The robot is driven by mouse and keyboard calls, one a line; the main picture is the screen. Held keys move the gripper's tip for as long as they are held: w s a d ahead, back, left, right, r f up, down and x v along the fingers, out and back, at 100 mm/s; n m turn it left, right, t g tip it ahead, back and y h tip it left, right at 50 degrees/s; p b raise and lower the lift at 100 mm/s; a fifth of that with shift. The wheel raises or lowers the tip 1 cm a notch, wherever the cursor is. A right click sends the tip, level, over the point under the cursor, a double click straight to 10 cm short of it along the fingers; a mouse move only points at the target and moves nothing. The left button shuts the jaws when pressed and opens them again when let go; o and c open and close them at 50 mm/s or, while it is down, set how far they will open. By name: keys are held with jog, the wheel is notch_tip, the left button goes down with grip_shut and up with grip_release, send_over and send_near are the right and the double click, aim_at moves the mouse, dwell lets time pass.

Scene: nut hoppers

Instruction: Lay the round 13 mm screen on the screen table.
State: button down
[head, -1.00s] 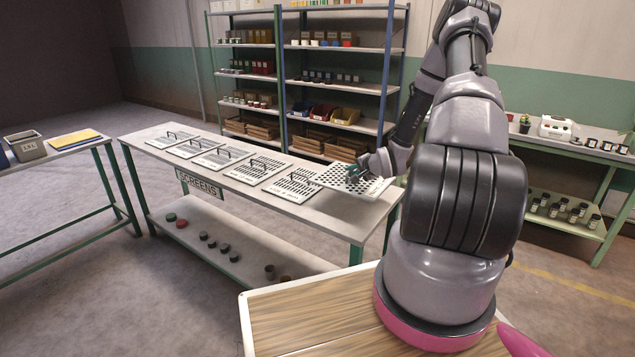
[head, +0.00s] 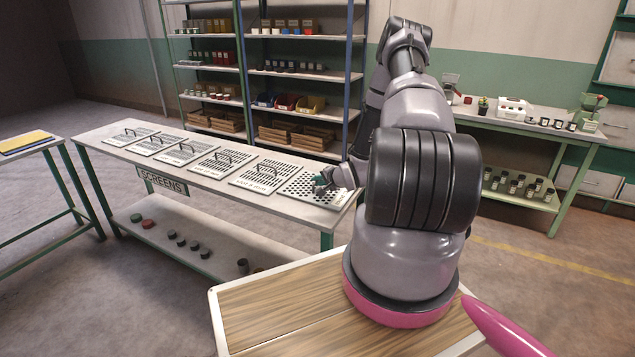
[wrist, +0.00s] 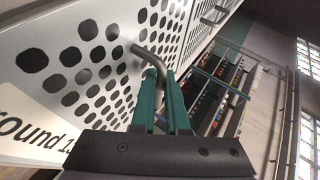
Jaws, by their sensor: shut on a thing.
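The round 13 mm screen (head: 298,187) is a pale square plate with round black holes. It is at the right end of the screen table (head: 215,187), which bears a "SCREENS" sign. My gripper (head: 322,182) is at the screen's right part. In the wrist view, the green fingers (wrist: 163,80) are shut on the screen's dark bent handle (wrist: 143,53), and part of the label, "round 13", shows on the plate (wrist: 38,122). The screen looks about level with the tabletop; I cannot tell whether its whole underside touches.
Several other handled screens, including a slotted one (head: 264,176), lie in a row to the left. A lower shelf (head: 190,235) holds pucks and jars. Behind stand tall shelves (head: 250,90); a green side table (head: 530,125) is at right. A wooden top (head: 280,312) is in front.

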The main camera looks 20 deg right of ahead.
jog(key=c, duration=0.9)
grip_release()
jog(key=shift+s, duration=0.1)
jog(key=v, duration=1.2)
jog(key=s+a+r+n+g+h, duration=0.1)
jog(key=a+r+n+g+h, duration=0.15)
jog(key=r, duration=1.15)
jog(key=s+a+r+n+g+h, duration=0.1)
jog(key=s+r+n, duration=0.15)
jog(key=r, duration=1.05)
jog(key=s+a+r+n+y, duration=0.1)
jog(key=s+a+r, duration=0.4)
jog(key=s, duration=0.2)
jog(key=s+a+r+n+y, duration=0.1)
jog(key=s+a+r, duration=0.4)
jog(key=s, duration=0.3)
jog(key=s+a+r+n+g+y, duration=0.1)
jog(key=s+a+r+n, duration=0.1)
jog(key=s+a+r, duration=0.3)
jog(key=shift+s+a+r+y, duration=0.2)
jog(key=shift+s+r, duration=0.25)
jog(key=shift+s, duration=0.15)
jog(key=shift+s+a+r+y, duration=0.1)
jog(key=shift+s+r+y, duration=0.05)
jog(key=shift+s+r, duration=0.4)
jog(key=shift+s+f, duration=0.1)
